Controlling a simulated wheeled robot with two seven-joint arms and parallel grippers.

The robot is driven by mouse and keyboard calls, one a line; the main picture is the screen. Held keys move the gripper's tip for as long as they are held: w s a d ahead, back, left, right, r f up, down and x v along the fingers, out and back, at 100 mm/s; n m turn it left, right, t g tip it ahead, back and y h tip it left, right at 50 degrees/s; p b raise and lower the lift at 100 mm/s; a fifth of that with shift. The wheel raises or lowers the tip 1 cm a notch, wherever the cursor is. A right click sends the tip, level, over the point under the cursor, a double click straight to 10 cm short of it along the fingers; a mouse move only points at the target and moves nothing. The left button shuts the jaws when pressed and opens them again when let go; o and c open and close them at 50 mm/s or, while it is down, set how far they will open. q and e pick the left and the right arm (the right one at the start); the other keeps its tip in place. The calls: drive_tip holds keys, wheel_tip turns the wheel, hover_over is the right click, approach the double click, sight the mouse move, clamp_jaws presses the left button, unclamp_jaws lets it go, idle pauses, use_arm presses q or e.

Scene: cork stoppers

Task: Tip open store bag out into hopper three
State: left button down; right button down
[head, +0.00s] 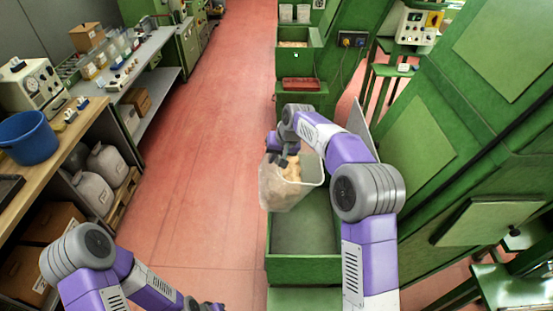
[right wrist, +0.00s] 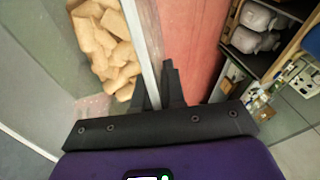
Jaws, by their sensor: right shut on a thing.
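The open store bag (head: 284,190) is a clear, pale bag with a stiff light rim, with tan cork stoppers (head: 292,170) inside. My right gripper (head: 283,158) is shut on the bag's rim at its far left side and holds it up. In the right wrist view the fingers (right wrist: 160,88) pinch the pale rim (right wrist: 147,50), and the corks (right wrist: 108,45) lie beside it. The bag hangs over the far left part of a green open hopper (head: 305,228) with a grey, bare-looking inside. I see no number on it. My left gripper (head: 204,305) is cut off at the bottom edge.
Another green bin (head: 293,45) with tan contents stands further back, with a red-brown tray (head: 298,84) before it. Green machinery (head: 450,130) closes off the right. A workbench with a blue bucket (head: 27,137) lines the left. The red floor between is clear.

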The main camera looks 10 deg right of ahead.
sight(308, 196)
drive_tip(key=f+t+y+b, duration=0.1)
drive_tip(key=b, duration=0.1)
drive_tip(key=f+t+y+b, duration=0.1)
drive_tip(key=f+b, duration=0.1)
drive_tip(key=f+t+y+b, duration=0.1)
drive_tip(key=f+t+b, duration=0.1)
drive_tip(key=shift+s+d+f, duration=0.1)
drive_tip(key=shift+s+d, duration=0.25)
drive_tip(key=shift+s, duration=0.05)
drive_tip(key=s+d+f+t+y+b, duration=0.1)
drive_tip(key=s+d+t+y+b, duration=0.1)
drive_tip(key=b, duration=0.9)
drive_tip(key=s+d+f+t+y+b, duration=0.1)
drive_tip(key=t+b, duration=0.3)
drive_tip(key=b, duration=0.8)
drive_tip(key=s+d+f+t+y+b, duration=0.2)
drive_tip(key=s+f+y+b, duration=0.1)
drive_tip(key=b, duration=0.9)
drive_tip(key=shift+s+d+t+y, duration=0.4)
drive_tip(key=shift+s+y, duration=0.1)
drive_tip(key=shift+y, duration=0.1)
drive_tip(key=shift+s+d+r+t+y, duration=0.45)
drive_tip(key=shift+s+r+t+y, duration=0.05)
drive_tip(key=shift+s+r+t, duration=0.15)
idle(0.7)
